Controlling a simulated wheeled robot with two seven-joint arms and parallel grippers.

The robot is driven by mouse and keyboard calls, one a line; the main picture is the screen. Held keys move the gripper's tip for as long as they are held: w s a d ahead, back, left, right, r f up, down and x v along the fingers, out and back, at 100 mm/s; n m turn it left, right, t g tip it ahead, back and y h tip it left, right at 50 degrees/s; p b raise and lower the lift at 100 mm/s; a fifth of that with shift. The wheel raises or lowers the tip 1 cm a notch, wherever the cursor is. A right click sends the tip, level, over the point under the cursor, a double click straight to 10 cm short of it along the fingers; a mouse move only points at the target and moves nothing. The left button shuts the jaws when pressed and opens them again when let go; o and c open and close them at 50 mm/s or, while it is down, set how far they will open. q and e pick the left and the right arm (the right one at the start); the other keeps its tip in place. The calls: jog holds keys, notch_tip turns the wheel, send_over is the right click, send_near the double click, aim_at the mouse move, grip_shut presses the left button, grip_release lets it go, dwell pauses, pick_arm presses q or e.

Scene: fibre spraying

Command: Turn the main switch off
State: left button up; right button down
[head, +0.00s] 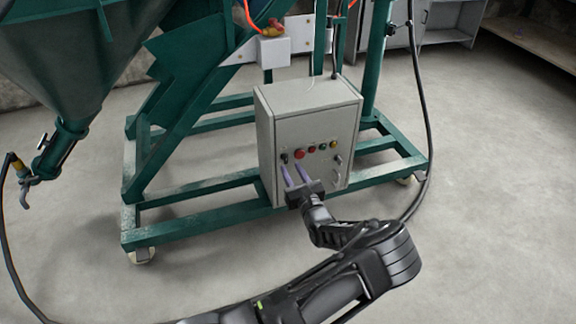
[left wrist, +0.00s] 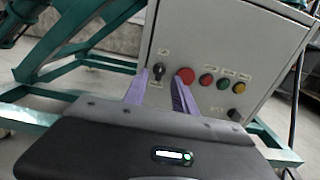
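The grey control box (head: 308,97) stands on the green frame, with its front panel facing me. Contact and the knob's setting cannot be told. My right gripper is not in view.
The green machine frame (head: 190,226) surrounds the box's foot. A black cable (head: 424,120) hangs at the right. The floor (head: 490,200) is clear on the right.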

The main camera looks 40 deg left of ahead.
aim_at(286, 160)
pick_arm(q)
jog(key=b+x, duration=0.1)
jog(key=x, duration=0.3)
jog(key=shift+a, duration=0.1)
jog(key=shift+c, duration=0.5)
grip_shut()
